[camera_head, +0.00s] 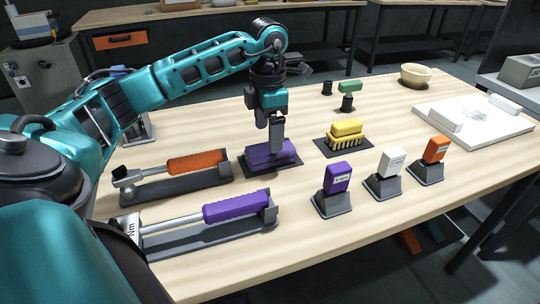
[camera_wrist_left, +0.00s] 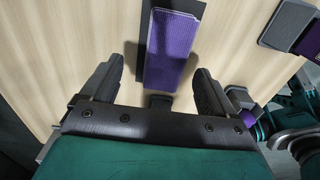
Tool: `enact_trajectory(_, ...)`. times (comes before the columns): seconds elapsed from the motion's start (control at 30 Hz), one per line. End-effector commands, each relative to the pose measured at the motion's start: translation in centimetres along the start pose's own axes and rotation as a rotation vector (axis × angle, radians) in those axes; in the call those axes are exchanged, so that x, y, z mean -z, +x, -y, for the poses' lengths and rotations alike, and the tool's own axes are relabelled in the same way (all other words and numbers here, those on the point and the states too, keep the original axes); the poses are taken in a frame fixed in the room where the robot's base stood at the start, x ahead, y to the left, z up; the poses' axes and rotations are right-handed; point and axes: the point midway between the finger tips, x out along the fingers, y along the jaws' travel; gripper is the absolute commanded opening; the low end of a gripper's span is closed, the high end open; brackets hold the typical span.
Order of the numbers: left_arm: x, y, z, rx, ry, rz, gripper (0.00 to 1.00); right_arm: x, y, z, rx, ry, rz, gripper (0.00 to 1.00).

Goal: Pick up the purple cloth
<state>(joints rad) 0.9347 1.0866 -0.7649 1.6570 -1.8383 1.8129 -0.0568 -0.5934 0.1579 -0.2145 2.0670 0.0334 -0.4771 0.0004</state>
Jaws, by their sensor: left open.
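The purple cloth (camera_head: 269,153) is a folded block on a dark mat (camera_head: 262,171) near the middle of the table in the head view. In the left wrist view the cloth (camera_wrist_left: 173,48) extends from the top edge toward the gap between the fingers. My left gripper (camera_head: 277,147) points down at the cloth, its fingers hiding part of it. In the left wrist view its two fingers are spread, one on each side of the cloth's near end. I cannot tell whether they touch it. My right gripper is not in view.
Torque wrenches with an orange handle (camera_head: 198,162) and a purple handle (camera_head: 238,207) lie left and in front. A yellow brush (camera_head: 347,128) sits right of the cloth. Purple (camera_head: 337,176), white (camera_head: 391,161) and orange (camera_head: 436,149) blocks stand on holders at right.

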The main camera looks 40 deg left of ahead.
Motion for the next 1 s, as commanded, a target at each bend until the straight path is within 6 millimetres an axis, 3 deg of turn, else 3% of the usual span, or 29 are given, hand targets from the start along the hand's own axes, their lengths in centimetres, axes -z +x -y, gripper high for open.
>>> enact_trajectory(0.17, 0.0, 1.3, 0.2, 0.000, 0.000, -0.002, 0.88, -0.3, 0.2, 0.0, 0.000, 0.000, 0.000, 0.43)
enact_trajectory(0.4, -0.1, 4.8, 0.8, 0.001, -0.001, -0.002, 0.88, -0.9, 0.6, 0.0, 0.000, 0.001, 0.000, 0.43)
enact_trajectory(0.67, -0.1, 5.3, 0.7, -0.001, 0.000, 0.000, 0.88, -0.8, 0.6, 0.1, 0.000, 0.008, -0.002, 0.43)
enact_trajectory(1.0, -0.1, 5.3, 0.7, -0.001, 0.000, 0.001, 0.58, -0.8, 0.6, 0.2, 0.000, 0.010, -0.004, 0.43)
